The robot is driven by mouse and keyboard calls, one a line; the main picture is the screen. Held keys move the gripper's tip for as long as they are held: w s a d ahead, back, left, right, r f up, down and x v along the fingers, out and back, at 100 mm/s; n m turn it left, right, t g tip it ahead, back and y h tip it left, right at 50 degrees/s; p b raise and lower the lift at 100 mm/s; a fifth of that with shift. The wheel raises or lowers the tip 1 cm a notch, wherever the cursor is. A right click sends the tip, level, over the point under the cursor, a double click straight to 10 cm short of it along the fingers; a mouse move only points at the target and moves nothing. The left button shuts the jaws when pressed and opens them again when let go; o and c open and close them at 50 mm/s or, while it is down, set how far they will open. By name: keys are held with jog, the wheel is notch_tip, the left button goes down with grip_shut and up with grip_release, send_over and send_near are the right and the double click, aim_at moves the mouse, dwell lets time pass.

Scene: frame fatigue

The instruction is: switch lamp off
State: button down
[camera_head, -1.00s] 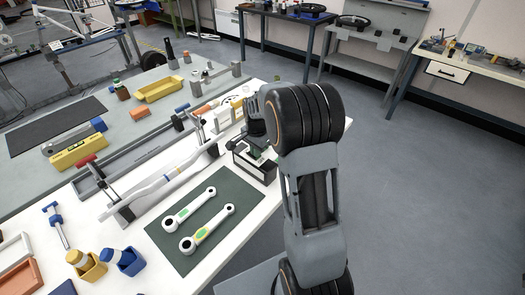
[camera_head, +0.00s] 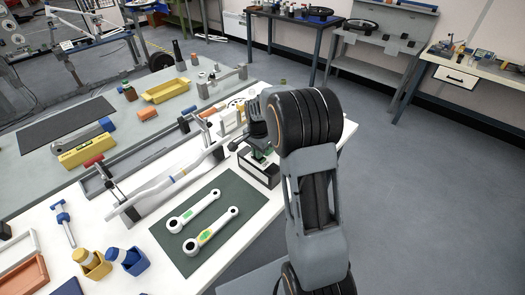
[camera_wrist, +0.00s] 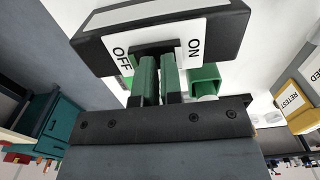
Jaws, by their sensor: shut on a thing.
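The switch box (camera_head: 258,172) is a dark box with a pale front at the far right end of the white bench. In the wrist view the box (camera_wrist: 232,28) has a white plate (camera_wrist: 118,58) lettered OFF on the left and ON on the right, with a dark slot between. My gripper (camera_wrist: 159,78) has its two green fingers close together at the slot, nearer OFF than the plate's right edge. It is shut on the switch lever, which the fingers mostly hide. In the head view my gripper (camera_head: 262,154) is over the box. I cannot make out a lit lamp.
A green mat (camera_head: 222,192) with two white wrenches lies left of the box. A long white bar (camera_head: 165,186) rests on stands behind it. A yellow tag lettered RETEST (camera_wrist: 300,98) is at the right in the wrist view. Open floor lies right of the bench.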

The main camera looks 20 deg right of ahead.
notch_tip(320, 180, up, 14)
jog(key=p, duration=0.2)
dwell(0.4)
jog(key=s+a+n+t, duration=0.2)
jog(key=s+n, duration=0.4)
jog(key=s, duration=0.4)
jog(key=s+a+r+n+t, duration=0.1)
jog(key=s+a+n, duration=0.4)
jog(key=s, duration=0.6)
jog(key=shift+a+n+t, duration=0.2)
jog(key=shift+n+t, duration=0.3)
jog(key=shift+n, duration=0.7)
jog(key=shift+s, duration=0.1)
